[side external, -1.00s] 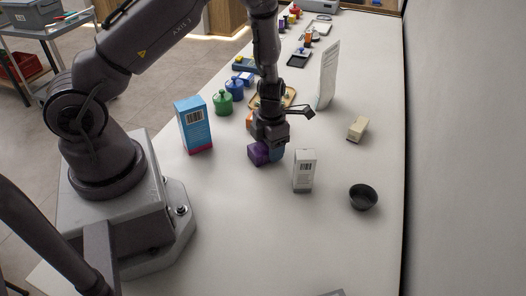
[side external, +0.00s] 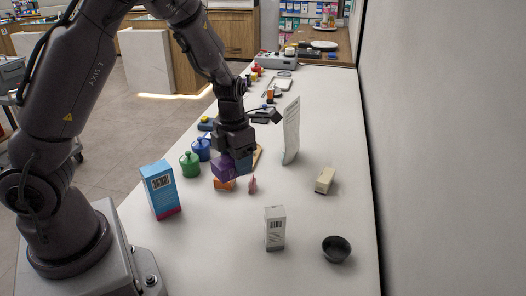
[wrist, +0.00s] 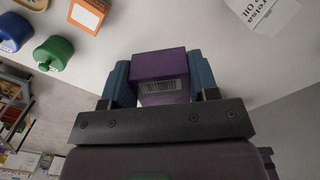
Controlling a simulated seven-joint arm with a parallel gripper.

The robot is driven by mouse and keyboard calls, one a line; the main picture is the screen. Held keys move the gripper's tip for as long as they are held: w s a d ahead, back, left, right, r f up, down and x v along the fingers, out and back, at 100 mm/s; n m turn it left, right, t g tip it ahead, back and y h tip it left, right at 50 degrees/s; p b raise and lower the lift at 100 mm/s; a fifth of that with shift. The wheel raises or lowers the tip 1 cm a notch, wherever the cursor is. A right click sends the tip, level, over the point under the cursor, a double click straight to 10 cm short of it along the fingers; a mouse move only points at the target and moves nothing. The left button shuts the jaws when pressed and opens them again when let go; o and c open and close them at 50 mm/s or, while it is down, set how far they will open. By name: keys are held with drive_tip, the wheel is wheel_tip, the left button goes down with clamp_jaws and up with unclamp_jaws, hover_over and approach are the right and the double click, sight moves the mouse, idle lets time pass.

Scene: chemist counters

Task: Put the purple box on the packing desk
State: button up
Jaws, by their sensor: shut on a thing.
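The purple box (side external: 222,171) is held between the blue fingers of my gripper (side external: 233,166), above the white counter (side external: 220,255). In the wrist view the purple box (wrist: 160,67) sits between the two fingers (wrist: 160,82), its white barcode label facing the camera. Both fingers touch its sides. I cannot tell from the frames which surface is the packing desk.
Near the box stand a blue carton (side external: 160,190), a green jar (side external: 190,164), a blue jar (side external: 202,148), an orange box (side external: 224,185) and a white carton (side external: 275,228). A black bowl (side external: 336,249) and cream block (side external: 325,180) are to the right. A wall (side external: 440,150) borders the counter.

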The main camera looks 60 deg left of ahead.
wheel_tip(320, 180, up, 12)
drive_tip(key=r+t, duration=0.1)
drive_tip(key=t, duration=0.1)
drive_tip(key=d+f+m+t+h, duration=0.4)
drive_tip(key=d+f+m, duration=0.1)
drive_tip(key=d+m, duration=0.35)
drive_tip(key=w+d+r+m+t+h, duration=0.1)
drive_tip(key=w+d+r+t+h, duration=0.3)
drive_tip(key=w+t+h, duration=0.3)
wheel_tip(320, 180, down, 11)
drive_tip(key=s+h, duration=0.1)
drive_tip(key=h, duration=0.1)
drive_tip(key=shift+m+g, duration=0.25)
drive_tip(key=shift+g, duration=0.05)
drive_tip(key=w+f, duration=0.3)
drive_tip(key=w, duration=0.1)
drive_tip(key=w+f, duration=0.2)
drive_tip(key=w, duration=0.2)
drive_tip(key=w+d+f, duration=0.1)
drive_tip(key=w+f, duration=0.2)
drive_tip(key=w, duration=0.1)
drive_tip(key=shift+w+f, duration=0.3)
drive_tip(key=shift+w, duration=0.1)
drive_tip(key=shift+w+f, duration=0.2)
drive_tip(key=shift+f, duration=0.1)
drive_tip(key=shift+w+f, duration=0.2)
drive_tip(key=shift+f, duration=1.45)
